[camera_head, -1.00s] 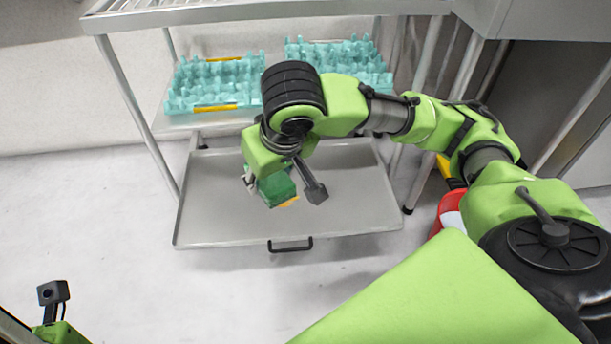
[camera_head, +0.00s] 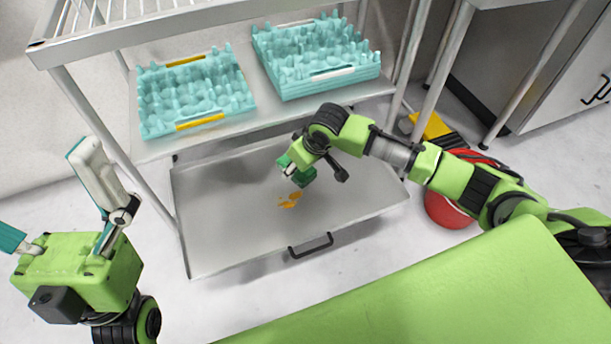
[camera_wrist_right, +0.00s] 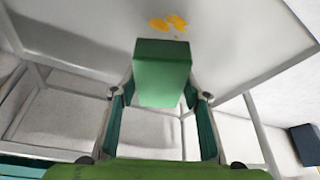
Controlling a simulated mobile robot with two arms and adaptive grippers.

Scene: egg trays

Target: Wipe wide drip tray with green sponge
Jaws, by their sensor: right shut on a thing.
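The wide drip tray (camera_head: 235,235) is a grey pulled-out pan with a black front handle, low under the rack. A yellow-orange spill (camera_head: 290,200) lies on it near the middle; the spill also shows in the right wrist view (camera_wrist_right: 168,22). My right gripper (camera_head: 292,164) is over the tray, shut on the green sponge (camera_head: 303,177). In the right wrist view the sponge (camera_wrist_right: 162,75) sits between both fingers, with the spill just beyond it. I cannot tell whether the sponge touches the tray. My left gripper (camera_head: 55,195) is at the left, open and empty, fingers wide apart.
Two teal egg trays (camera_head: 195,92) (camera_head: 315,55) stand on the shelf above the drip tray. Rack legs (camera_head: 120,155) stand at its sides. A red bucket (camera_head: 447,205) and a yellow object (camera_head: 430,127) are on the floor at the right. Floor in front is clear.

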